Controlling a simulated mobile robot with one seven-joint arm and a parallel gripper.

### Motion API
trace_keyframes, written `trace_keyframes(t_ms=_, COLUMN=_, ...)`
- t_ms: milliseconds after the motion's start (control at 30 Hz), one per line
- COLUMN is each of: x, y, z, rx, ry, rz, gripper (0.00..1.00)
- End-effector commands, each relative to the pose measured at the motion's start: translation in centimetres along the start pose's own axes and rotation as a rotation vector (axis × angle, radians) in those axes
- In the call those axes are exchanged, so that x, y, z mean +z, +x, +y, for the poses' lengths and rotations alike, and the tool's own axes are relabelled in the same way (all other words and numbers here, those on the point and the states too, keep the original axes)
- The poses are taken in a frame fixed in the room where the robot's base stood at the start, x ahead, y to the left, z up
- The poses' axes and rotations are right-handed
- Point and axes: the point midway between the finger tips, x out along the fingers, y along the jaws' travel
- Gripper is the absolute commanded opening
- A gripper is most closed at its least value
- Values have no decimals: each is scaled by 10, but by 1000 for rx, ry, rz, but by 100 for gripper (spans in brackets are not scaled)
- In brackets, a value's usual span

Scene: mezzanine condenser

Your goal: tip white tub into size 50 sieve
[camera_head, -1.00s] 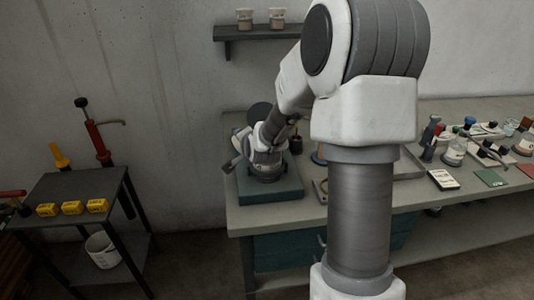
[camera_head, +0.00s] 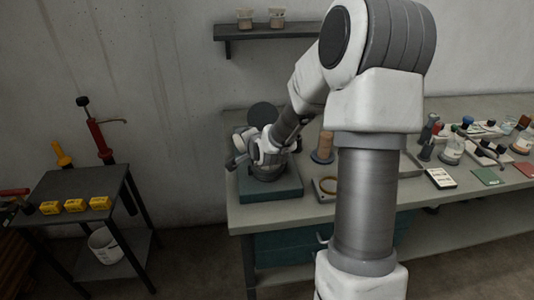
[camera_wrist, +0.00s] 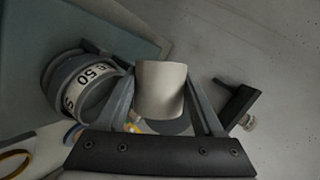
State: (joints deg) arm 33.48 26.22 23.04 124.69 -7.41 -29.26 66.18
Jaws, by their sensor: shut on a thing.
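The white tub (camera_wrist: 160,82) is between the two fingers of my gripper (camera_wrist: 163,102) in the wrist view, and the gripper is shut on it. The size 50 sieve (camera_wrist: 88,88) is a grey round frame with a white label reading 50. It appears to the left of the tub, just beyond the left finger. The inside of the tub and any contents cannot be made out.
The bench (camera_head: 300,212) carries a wooden spool (camera_head: 325,146), a ring on a tray (camera_head: 327,187) and several bottles to the right. A dark side table (camera_head: 85,185) with yellow blocks (camera_head: 75,205) stands left, with a white bucket (camera_head: 105,246) below. A wall shelf (camera_head: 265,32) is behind.

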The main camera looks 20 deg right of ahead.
Motion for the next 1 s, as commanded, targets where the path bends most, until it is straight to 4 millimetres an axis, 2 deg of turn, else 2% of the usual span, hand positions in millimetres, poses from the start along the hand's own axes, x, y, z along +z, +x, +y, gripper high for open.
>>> trace_keyframes(t_ms=1000, x=0, y=2, z=6, rx=-39, ry=98, rz=-43, gripper=12)
